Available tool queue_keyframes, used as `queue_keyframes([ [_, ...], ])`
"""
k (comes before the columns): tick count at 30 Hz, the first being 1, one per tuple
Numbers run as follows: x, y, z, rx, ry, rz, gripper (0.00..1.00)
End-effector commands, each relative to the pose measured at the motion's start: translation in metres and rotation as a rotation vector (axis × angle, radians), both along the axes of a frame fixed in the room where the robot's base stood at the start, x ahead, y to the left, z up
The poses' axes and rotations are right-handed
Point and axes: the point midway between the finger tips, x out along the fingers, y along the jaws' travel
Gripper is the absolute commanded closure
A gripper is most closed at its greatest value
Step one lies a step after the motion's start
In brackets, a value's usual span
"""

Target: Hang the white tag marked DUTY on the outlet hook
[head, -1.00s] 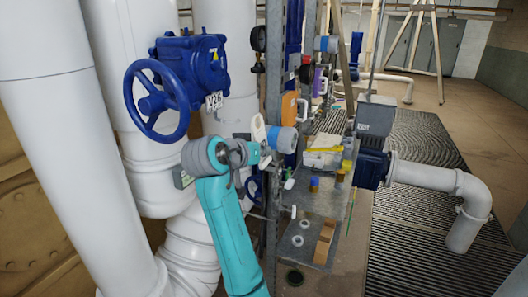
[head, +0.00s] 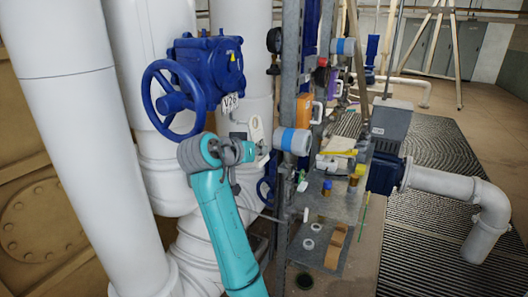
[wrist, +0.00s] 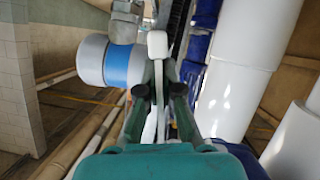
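A white tag (head: 256,131) stands upright just beyond the end of my arm in the head view. Its marking is not readable. My gripper (wrist: 160,88) appears shut on a narrow white piece (wrist: 157,45) in the wrist view, which looks like this tag seen nearly edge-on. In the head view my wrist hides most of the fingers. A white cylinder with a blue band (head: 291,141) is right of my gripper; it shows close on the left in the wrist view (wrist: 105,65). I cannot pick out the outlet hook.
A blue handwheel valve (head: 175,100) with a V26 label (head: 230,103) is above left of my wrist. Large white pipes (head: 75,130) fill the left. A metal rack with shelves (head: 330,205) holding small items is on the right, with a blue pump (head: 384,173) behind.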

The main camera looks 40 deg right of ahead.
Motion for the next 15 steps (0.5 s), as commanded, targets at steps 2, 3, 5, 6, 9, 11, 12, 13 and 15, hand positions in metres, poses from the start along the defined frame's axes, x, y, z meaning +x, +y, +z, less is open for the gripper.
queue_keyframes([
  [2,0.004,0.002,0.000,0.000,0.001,0.000,1.00],
  [3,0.006,0.003,-0.001,0.000,0.001,0.000,1.00],
  [5,0.009,0.004,-0.001,0.000,0.000,0.000,1.00],
  [6,0.011,0.004,-0.001,0.000,0.000,0.000,1.00],
  [9,0.015,0.006,-0.002,0.001,0.001,0.000,1.00],
  [11,0.018,0.007,-0.004,0.001,0.001,0.000,1.00],
  [12,0.019,0.007,-0.005,0.001,0.001,0.000,1.00],
  [13,0.020,0.007,-0.006,0.001,0.000,0.000,1.00],
  [15,0.022,0.008,-0.007,0.001,0.000,0.000,1.00],
])
